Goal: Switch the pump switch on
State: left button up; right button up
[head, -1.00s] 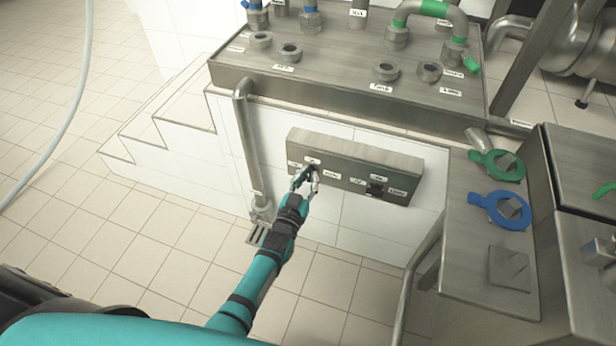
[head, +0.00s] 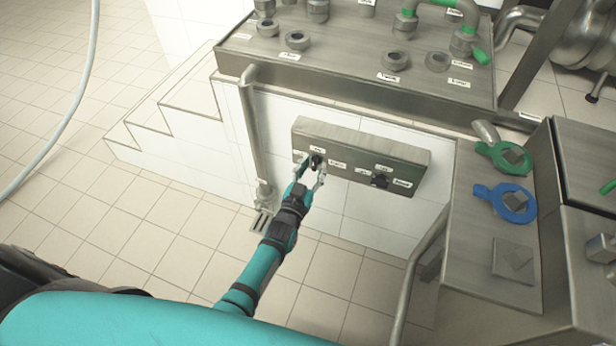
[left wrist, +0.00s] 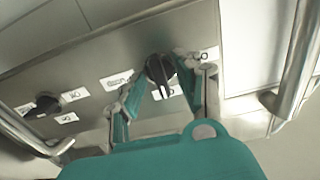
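A steel switch box (head: 345,133) on the white tiled wall carries two black rotary knobs with small white labels, too small to read. My left gripper (head: 310,170) is at the left knob (head: 317,161), with its fingers spread on either side of it. In the left wrist view this knob (left wrist: 160,70) sits between the two open fingertips (left wrist: 163,88), with visible gaps; contact cannot be told. The other knob (head: 380,180) is to the right in the head view and at the left in the left wrist view (left wrist: 45,105). My right gripper is not in view.
A vertical steel pipe (head: 254,130) runs left of the box. A steel table (head: 490,245) with green and blue ring handles stands at right, with a bent rail (head: 415,270) in front. A steel pipe deck (head: 350,75) is above. Tiled floor lies open at left.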

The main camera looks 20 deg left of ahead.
pick_arm(q)
jog(key=s, duration=1.1)
jog(key=shift+s+a, duration=0.15)
jog(key=shift+s, duration=0.2)
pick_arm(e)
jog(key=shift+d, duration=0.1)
